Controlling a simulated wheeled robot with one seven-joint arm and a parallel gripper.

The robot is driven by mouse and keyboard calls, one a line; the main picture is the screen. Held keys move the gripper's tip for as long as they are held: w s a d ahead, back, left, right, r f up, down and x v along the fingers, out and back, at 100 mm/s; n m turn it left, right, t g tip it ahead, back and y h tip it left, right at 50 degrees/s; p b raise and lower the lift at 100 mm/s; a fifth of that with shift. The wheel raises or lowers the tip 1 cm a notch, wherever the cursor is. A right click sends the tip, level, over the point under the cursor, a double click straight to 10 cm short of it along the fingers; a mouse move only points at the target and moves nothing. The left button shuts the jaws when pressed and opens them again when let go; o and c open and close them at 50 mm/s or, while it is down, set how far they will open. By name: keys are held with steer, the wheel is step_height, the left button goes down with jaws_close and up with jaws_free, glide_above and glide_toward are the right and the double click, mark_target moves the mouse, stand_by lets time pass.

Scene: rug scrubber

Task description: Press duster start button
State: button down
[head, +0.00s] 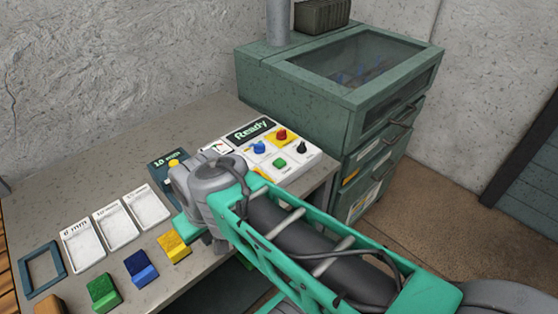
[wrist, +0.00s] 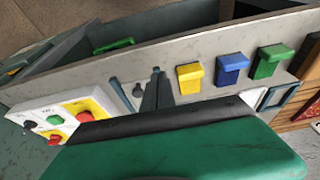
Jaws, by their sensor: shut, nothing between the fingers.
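The control panel (head: 305,165) is a white box on the bench with a "Ready" display. It carries a green button (head: 279,162), a red button (head: 281,134) on yellow, a blue knob (head: 259,147) and a black knob (head: 301,147). My arm covers its near left corner. In the wrist view the panel is at the left, with its green button (wrist: 55,120) and two red buttons. I cannot read which button is the duster's start. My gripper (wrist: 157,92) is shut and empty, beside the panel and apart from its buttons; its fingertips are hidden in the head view.
White trays (head: 115,227), an empty blue frame (head: 41,270) and yellow, blue and green blocks lie on the bench. A green cabinet (head: 300,100) with a window stands behind.

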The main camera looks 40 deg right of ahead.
steer(key=w+d+r+m+t+p, duration=0.1)
steer(key=w+d+r+m+p, duration=0.15)
steer(key=w+d, duration=0.45)
step_height(320, 180, up, 5)
steer(key=m+t+y+p, duration=0.1)
steer(key=m+t+p, duration=0.1)
steer(key=m+t, duration=0.3)
glide_above(282, 163)
steer(key=shift+r, duration=0.1)
step_height(282, 163, down, 8)
steer(key=b, duration=0.6)
steer(key=shift+r, duration=0.15)
steer(key=shift+f+b, duration=0.3)
steer(key=shift+f, duration=0.25)
steer(key=shift+f, duration=0.4)
